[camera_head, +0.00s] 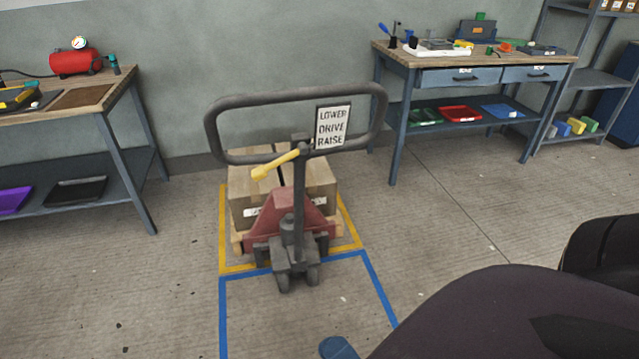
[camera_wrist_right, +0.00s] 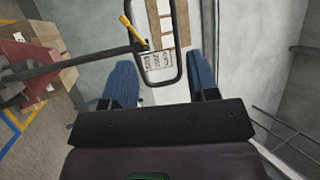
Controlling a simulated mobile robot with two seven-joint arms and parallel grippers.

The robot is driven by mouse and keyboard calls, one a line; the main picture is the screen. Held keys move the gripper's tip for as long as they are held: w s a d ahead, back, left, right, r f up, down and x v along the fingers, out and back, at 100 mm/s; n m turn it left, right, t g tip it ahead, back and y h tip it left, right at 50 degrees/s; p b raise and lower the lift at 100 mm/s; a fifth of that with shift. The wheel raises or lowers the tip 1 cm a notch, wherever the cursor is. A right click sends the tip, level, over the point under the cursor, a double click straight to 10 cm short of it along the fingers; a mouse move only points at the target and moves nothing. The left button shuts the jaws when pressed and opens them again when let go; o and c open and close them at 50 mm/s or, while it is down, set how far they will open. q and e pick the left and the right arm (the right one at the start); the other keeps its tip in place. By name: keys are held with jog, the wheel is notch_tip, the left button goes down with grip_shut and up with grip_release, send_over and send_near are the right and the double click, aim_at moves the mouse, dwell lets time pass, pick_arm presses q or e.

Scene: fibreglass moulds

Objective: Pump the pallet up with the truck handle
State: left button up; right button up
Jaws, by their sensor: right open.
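The pallet truck (camera_head: 290,215) has a red body and a dark upright shaft topped by a wide grey loop handle (camera_head: 235,100). A yellow lever (camera_head: 275,165) and a sign reading LOWER, DRIVE, RAISE (camera_head: 333,127) are on the handle. The truck stands at a wooden pallet (camera_head: 238,245) loaded with cardboard boxes (camera_head: 245,185). In the head view only a blue fingertip of my right gripper (camera_head: 338,347) shows, low and apart from the handle. In the right wrist view my right gripper (camera_wrist_right: 160,62) is open, with the handle loop (camera_wrist_right: 184,35) appearing between its fingers, seemingly beyond them.
Yellow floor tape (camera_head: 222,225) surrounds the pallet, and blue tape (camera_head: 222,310) marks the floor in front. A workbench (camera_head: 130,95) stands at left, another (camera_head: 400,55) at back right, and shelving (camera_head: 590,78) at far right. The floor between is clear.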

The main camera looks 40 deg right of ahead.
jog(key=shift+v, duration=2.8)
